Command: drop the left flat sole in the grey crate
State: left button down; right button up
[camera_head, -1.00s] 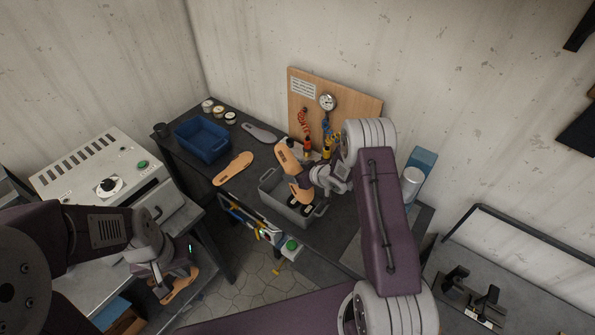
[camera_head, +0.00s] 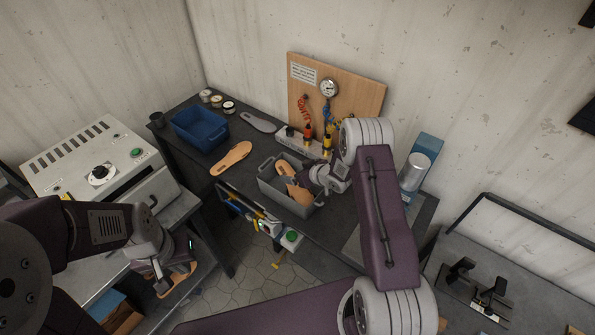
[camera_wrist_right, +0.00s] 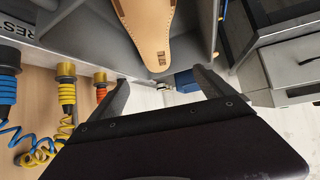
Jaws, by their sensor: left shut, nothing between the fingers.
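A tan flat sole (camera_head: 288,178) is inside the grey crate (camera_head: 263,187), leaning against its inside. I cannot tell whether it still moves. My right gripper (camera_head: 306,183) is over the crate's right part. The right wrist view shows its fingers (camera_wrist_right: 163,88) spread apart, with the tan sole (camera_wrist_right: 149,30) and its dark printed mark beyond them, apart from both. My left gripper (camera_head: 170,272) is shut and empty at lower left, by another tan sole (camera_head: 178,281) that it partly hides. A third tan sole (camera_head: 231,159) lies on the dark bench.
A blue crate (camera_head: 201,130) and a grey sole (camera_head: 258,122) lie farther back on the bench. A tool board (camera_head: 355,98) with coiled hoses stands behind the grey crate. A silver cylinder (camera_head: 415,170) stands to the right. A white machine (camera_head: 90,165) is at left.

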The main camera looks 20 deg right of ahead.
jog(key=b+v, duration=0.2)
jog(key=v, duration=0.7)
dwell(0.8)
